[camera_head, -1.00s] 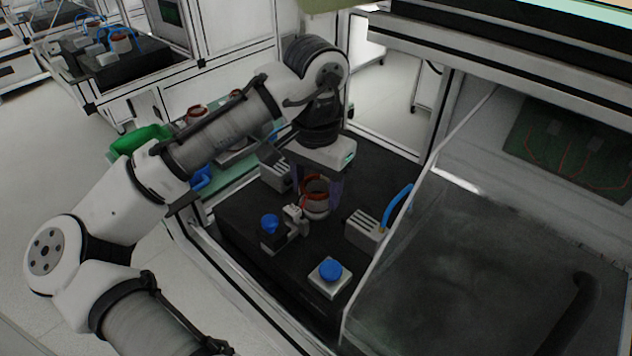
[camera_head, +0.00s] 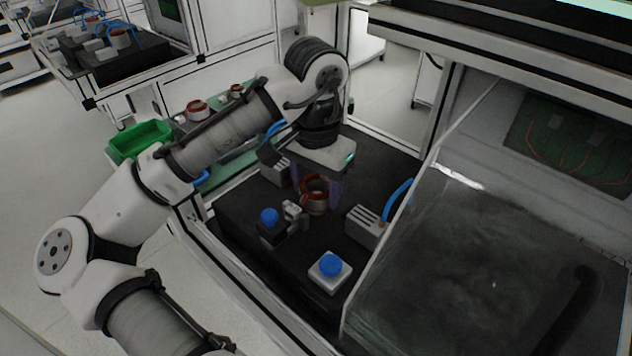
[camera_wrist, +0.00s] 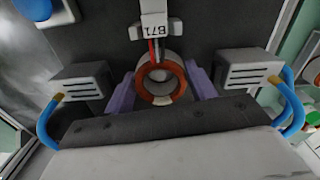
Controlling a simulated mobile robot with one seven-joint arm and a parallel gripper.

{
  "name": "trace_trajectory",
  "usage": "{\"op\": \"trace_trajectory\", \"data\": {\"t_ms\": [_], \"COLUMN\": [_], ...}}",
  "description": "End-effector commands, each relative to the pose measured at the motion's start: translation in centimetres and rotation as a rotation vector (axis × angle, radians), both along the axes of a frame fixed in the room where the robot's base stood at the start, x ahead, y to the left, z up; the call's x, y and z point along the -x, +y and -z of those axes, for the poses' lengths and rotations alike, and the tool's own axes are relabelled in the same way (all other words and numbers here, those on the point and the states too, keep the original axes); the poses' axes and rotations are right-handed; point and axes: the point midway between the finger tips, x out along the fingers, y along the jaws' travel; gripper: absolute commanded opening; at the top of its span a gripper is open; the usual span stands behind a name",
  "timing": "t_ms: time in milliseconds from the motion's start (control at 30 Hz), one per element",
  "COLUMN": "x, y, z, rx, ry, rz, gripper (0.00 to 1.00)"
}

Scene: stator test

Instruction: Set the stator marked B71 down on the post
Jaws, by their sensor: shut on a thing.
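The stator (camera_head: 315,199) is a grey ring with a copper-brown winding. In the wrist view the stator (camera_wrist: 162,82) shows end-on, with red and white leads running to a white connector marked B71 (camera_wrist: 155,33). My gripper (camera_wrist: 162,92) has purple fingers on either side of the stator and is shut on it. In the head view my gripper (camera_head: 320,190) is low over the black fixture block. The post is hidden beneath the stator, and I cannot tell whether the stator rests on it.
Grey blocks with blue hoses stand at left (camera_wrist: 82,82) and right (camera_wrist: 250,70) of the stator. A blue-knobbed piece (camera_head: 270,218) and a blue button on a white box (camera_head: 330,266) are in front. A clear panel (camera_head: 440,260) stands at right. A green bin (camera_head: 140,140) is behind my arm.

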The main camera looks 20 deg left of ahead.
Motion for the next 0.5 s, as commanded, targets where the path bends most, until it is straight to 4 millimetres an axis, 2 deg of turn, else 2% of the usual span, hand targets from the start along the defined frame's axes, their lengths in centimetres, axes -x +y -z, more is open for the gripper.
{"op": "trace_trajectory", "data": {"t_ms": [67,100,200,267,500], "x": [0.00,0.00,0.00,0.00,0.00], "y": [0.01,0.01,0.01,0.01,0.01], "z": [-0.05,-0.05,-0.04,-0.04,0.00], "rx": [0.000,0.000,0.000,0.000,0.000], "ry": [-0.001,-0.001,0.000,0.000,0.001], "rz": [0.000,0.000,0.000,0.000,0.000], "gripper": [0.22,0.61,0.74,0.81,0.81]}}
